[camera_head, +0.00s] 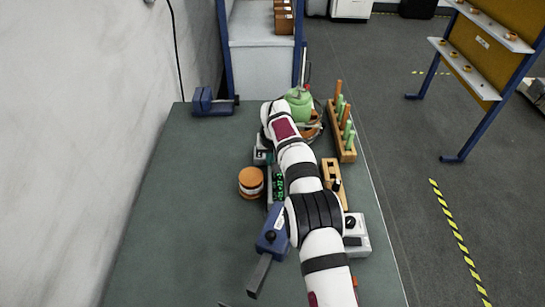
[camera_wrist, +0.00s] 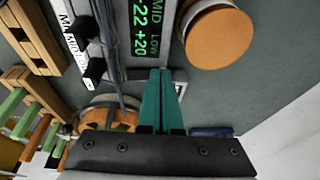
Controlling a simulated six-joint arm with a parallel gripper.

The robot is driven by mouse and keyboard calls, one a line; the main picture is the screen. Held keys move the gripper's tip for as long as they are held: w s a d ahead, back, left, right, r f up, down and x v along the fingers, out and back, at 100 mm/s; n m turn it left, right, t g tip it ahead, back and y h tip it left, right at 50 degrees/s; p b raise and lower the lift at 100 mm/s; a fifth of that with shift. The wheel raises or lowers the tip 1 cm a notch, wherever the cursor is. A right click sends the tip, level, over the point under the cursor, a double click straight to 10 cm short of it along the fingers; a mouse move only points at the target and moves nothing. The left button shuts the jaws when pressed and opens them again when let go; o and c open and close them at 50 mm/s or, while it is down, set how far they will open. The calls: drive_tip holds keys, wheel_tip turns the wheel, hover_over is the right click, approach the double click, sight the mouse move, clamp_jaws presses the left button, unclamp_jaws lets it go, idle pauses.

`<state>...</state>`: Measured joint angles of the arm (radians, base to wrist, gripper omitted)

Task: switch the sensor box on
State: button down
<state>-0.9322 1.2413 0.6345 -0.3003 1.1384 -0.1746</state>
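A grey box with a green lit display (camera_wrist: 143,28) fills the top middle of the wrist view. Its display reads "-22 +20" and "MID LOW", and in the head view it shows beside my arm (camera_head: 279,187). I cannot tell if this is the sensor box. Left of it in the wrist view are black knobs or levers (camera_wrist: 92,70) by a white label. My gripper's teal fingers (camera_wrist: 161,72) are together and hold nothing visible. Their tips appear just below the display box; I cannot tell if they touch it. A small pale part (camera_wrist: 180,88) shows beside them. My arm hides the gripper in the head view.
An orange-lidded jar (camera_head: 251,182) stands left of the display box. A blue clamp (camera_head: 272,235) is nearer. A wooden peg rack (camera_head: 346,150), wooden block (camera_head: 331,176) and white box with a black knob (camera_head: 356,240) stand right.

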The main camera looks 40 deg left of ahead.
drive_tip(key=shift+d, duration=0.1)
drive_tip(key=shift+w+d+r, duration=0.3)
drive_tip(key=shift+w+d, duration=0.15)
drive_tip(key=shift+w, duration=0.1)
drive_tip(key=s+r, duration=0.4)
drive_tip(key=r, duration=0.9)
drive_tip(key=shift+r, duration=0.15)
